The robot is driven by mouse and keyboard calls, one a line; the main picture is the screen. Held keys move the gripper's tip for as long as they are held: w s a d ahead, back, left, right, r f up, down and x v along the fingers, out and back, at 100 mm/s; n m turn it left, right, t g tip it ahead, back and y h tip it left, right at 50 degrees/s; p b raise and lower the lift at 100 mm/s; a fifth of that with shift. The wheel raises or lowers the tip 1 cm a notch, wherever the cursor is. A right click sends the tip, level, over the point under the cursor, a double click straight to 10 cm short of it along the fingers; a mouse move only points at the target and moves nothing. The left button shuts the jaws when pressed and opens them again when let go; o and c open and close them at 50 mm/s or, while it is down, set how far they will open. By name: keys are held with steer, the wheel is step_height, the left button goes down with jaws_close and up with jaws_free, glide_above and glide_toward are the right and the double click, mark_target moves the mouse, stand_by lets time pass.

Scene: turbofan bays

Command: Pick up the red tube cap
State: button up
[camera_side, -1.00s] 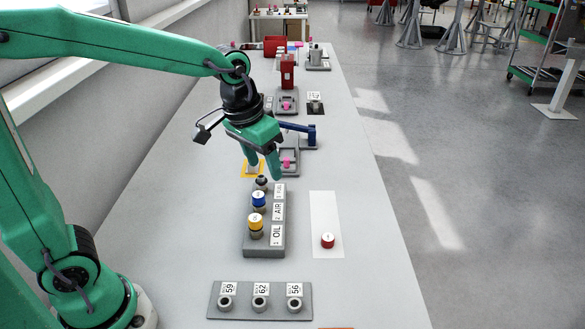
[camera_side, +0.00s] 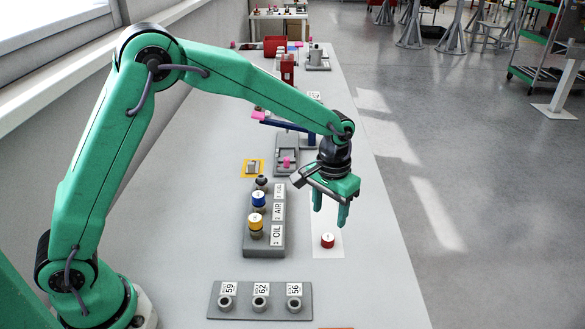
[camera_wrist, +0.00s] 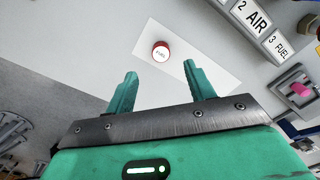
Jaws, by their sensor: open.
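The red tube cap (camera_side: 328,241) has a white top and sits on a white mat (camera_side: 326,253) on the bench. In the wrist view the red tube cap (camera_wrist: 161,50) is on the white mat (camera_wrist: 205,50), beyond and between my fingertips. My gripper (camera_side: 330,220) is open and empty, with its fingers pointing down. It is above the mat, apart from the cap. My gripper also shows in the wrist view (camera_wrist: 160,70), with both fingers spread.
A grey block (camera_side: 264,250) with yellow and blue caps and OIL and AIR labels stands left of the mat. A grey rack (camera_side: 260,312) with numbered sockets lies in front. A blue-armed fixture (camera_side: 285,122) stands behind. The bench right of the mat is clear.

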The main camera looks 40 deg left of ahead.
mark_target(328, 238)
steer(key=shift+d+f, duration=0.1)
steer(key=shift+f, duration=0.15)
steer(key=shift+f, duration=1.2)
steer(key=shift+f, duration=0.15)
steer(key=shift+w+f, duration=0.1)
steer(key=shift+f, duration=2.35)
steer(key=shift+c, duration=0.4)
steer(key=c, duration=1)
